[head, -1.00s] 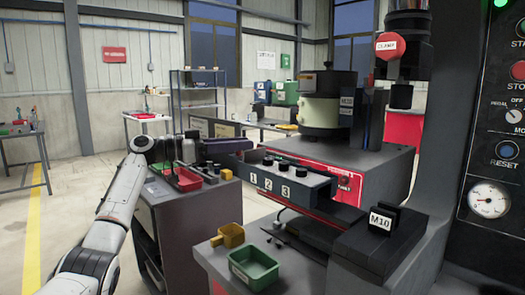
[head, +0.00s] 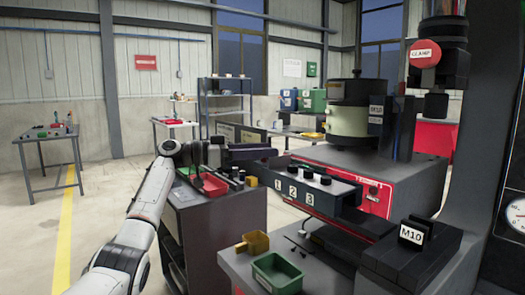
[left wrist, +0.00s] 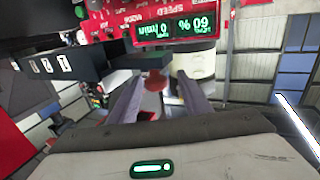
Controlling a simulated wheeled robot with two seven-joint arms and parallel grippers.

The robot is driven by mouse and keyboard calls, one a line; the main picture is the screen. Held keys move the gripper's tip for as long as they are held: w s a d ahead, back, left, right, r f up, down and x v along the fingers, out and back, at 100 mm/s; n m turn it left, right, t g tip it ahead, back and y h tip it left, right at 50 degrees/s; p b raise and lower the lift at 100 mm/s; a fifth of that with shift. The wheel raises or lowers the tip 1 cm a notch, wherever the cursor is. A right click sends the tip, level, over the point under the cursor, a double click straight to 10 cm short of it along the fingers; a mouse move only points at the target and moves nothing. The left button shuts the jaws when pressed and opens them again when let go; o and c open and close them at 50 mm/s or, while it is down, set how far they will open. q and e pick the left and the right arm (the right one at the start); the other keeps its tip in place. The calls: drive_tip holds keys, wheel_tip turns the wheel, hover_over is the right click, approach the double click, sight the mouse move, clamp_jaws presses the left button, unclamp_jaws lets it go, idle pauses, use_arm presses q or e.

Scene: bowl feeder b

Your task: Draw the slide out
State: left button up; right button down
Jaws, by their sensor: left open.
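The dark slide block (head: 319,204), marked 1, 2, 3 and with black knobs on top, juts from the front of the grey and red feeder base (head: 372,180). In the left wrist view the numbered block (left wrist: 45,66) appears upside down at the left, outside my fingers. My left gripper (head: 272,154) is open, behind and to the left of the block and apart from it as far as I can tell. In the left wrist view my left gripper (left wrist: 158,82) has its fingers apart; a blurry red thing shows between them. My right gripper is out of view.
A cream bowl (head: 350,122) stands on the feeder base. A green bin (head: 277,272), a yellow scoop (head: 252,243) and a block marked M10 (head: 411,235) are on the front bench. A red tray (head: 208,184) lies on the cart under my left arm.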

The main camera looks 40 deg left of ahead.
use_arm(q)
drive_tip(key=b+v, duration=0.2)
drive_tip(key=v, duration=0.8)
drive_tip(key=shift+a, duration=0.15)
drive_tip(key=shift+s+f, duration=0.1)
drive_tip(key=shift+s, duration=0.05)
